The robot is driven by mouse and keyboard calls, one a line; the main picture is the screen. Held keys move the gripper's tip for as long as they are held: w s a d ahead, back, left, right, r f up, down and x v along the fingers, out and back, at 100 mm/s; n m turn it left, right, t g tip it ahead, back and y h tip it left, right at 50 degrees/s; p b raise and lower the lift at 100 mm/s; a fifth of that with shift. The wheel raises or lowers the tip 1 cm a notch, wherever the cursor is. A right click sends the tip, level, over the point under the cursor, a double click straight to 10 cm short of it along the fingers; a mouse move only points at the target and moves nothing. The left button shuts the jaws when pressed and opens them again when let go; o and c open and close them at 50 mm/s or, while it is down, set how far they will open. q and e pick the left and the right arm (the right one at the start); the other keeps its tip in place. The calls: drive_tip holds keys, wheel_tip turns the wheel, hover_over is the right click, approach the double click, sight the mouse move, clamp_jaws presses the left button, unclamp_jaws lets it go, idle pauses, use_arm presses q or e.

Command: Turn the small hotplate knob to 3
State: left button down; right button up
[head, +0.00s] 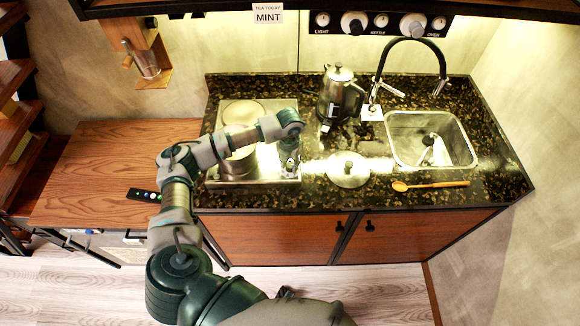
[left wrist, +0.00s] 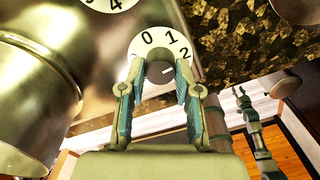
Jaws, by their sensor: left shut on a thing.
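The hotplate (head: 228,182) is a steel unit at the left of the dark stone counter. In the left wrist view the small knob (left wrist: 160,70) is grey, in front of a white dial (left wrist: 146,40) reading 0, 1 and 2; the rest of the dial is hidden. A pale mark on the knob points right, roughly toward the 2. My left gripper (head: 289,162) is at the hotplate's right front corner. In the left wrist view its fingers (left wrist: 158,82) are shut on the knob's two sides. What looks like my right gripper (left wrist: 241,98) shows small at the right there.
A metal pot (left wrist: 40,95) stands close to the gripper. A second dial (left wrist: 112,4) is partly cut off. A round lid (head: 347,168), a kettle (head: 338,97), a sink (head: 432,140) and a wooden spoon (head: 430,185) lie to the right. A wooden table (head: 105,165) stands left.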

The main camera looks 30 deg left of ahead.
use_arm(q)
drive_tip(key=m, duration=0.1)
drive_tip(key=m+b, duration=0.1)
drive_tip(key=m, duration=0.1)
drive_tip(key=shift+w+a+m+b, duration=0.15)
drive_tip(key=shift+w+m+b, duration=0.15)
drive_tip(key=shift+b, duration=0.1)
drive_tip(key=m+b, duration=0.1)
drive_tip(key=m, duration=0.2)
drive_tip(key=shift+m+b, duration=0.3)
drive_tip(key=shift+b, duration=0.1)
drive_tip(key=shift+m, duration=0.5)
drive_tip(key=shift+m+b, duration=0.75)
drive_tip(key=shift+m, duration=0.35)
drive_tip(key=shift+r+m+b, duration=0.1)
drive_tip(key=shift+m+b, duration=0.3)
drive_tip(key=shift+m, duration=0.8)
use_arm(e)
drive_tip(key=w+a+f, duration=0.1)
drive_tip(key=w+f, duration=0.1)
drive_tip(key=w, duration=0.4)
drive_tip(key=shift+w+a+f, duration=0.2)
drive_tip(key=shift+f, duration=0.2)
